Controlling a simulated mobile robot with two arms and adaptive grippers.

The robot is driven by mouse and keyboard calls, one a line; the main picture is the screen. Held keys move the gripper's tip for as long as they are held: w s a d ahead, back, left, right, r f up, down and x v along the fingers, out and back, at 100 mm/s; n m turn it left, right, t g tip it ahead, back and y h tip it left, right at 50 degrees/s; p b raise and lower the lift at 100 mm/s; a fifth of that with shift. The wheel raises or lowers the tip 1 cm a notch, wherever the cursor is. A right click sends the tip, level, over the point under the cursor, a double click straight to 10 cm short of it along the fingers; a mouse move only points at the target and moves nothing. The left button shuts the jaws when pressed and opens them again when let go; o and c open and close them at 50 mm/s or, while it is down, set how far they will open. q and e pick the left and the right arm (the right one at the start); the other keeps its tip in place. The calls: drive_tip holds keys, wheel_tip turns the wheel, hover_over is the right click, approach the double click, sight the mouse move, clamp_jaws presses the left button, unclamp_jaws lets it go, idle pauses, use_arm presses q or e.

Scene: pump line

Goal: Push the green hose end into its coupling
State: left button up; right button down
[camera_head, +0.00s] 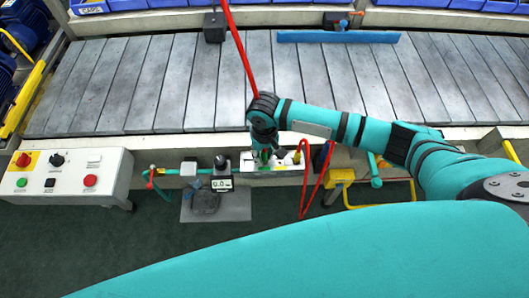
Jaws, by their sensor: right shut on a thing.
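My right gripper (265,154) reaches down from the right arm to a pale block (282,167) at the belt's front edge. It is shut on the green hose end (264,157), of which only a small green part shows under the fingers. A green strip also shows low on the block. The coupling is not clear, as the gripper and wrist cover that spot; I cannot tell whether the hose end touches it. My left gripper is not in view.
A red hose (304,190) with a yellow end (297,157) is just right of my gripper. A control box (64,172) stands further left. The slatted belt (130,85) is mostly clear.

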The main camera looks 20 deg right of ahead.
drive_tip(key=shift+f+p, duration=0.2)
drive_tip(key=shift+p, duration=0.1)
idle(0.4)
drive_tip(key=shift+f, duration=0.2)
idle(0.8)
drive_tip(key=c, duration=1.1)
unclamp_jaws()
drive_tip(key=shift+o, duration=0.3)
drive_tip(key=shift+r, duration=0.1)
wheel_tip(320, 180, up, 7)
drive_tip(key=p, duration=0.8)
drive_tip(key=shift+p, duration=0.35)
